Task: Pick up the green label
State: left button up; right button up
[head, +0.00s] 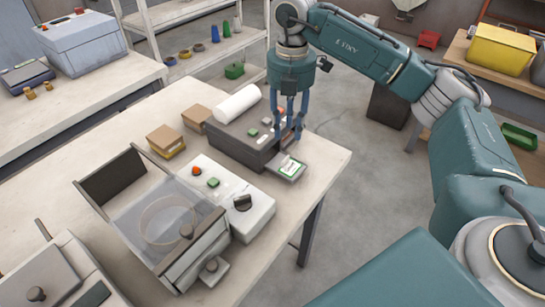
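The green label (290,168) is a small white card with a green border. It lies on the small grey ledge at the front right of a dark grey label printer (232,138), near the table's right edge. My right gripper (287,136) points down over the printer's right end, just behind the label in the picture. Its blue fingers are apart with nothing seen between them. The label looks uncovered; I cannot tell the exact height of the fingertips above it. My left gripper is not in view.
A bagging machine with a clear lid (165,222) and a white control box (248,208) stand in front of the printer. Small cardboard boxes (166,137) sit to its left. The table's right corner (335,158) is bare.

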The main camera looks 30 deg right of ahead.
aim_at(287, 157)
notch_tip(287, 157, down, 5)
jog(key=shift+r+p, duration=0.1)
jog(key=shift+p, duration=0.35)
jog(key=shift+f, duration=0.3)
jog(key=shift+w+f, duration=0.1)
jog(key=shift+f, duration=0.2)
notch_tip(287, 157, down, 4)
jog(key=shift+a+r+p, duration=0.1)
jog(key=shift+r+p, duration=0.05)
jog(key=shift+p, duration=0.75)
jog(key=shift+f, duration=0.5)
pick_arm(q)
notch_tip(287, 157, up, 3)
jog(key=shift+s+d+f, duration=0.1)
pick_arm(e)
jog(key=shift+w, duration=0.1)
grip_shut()
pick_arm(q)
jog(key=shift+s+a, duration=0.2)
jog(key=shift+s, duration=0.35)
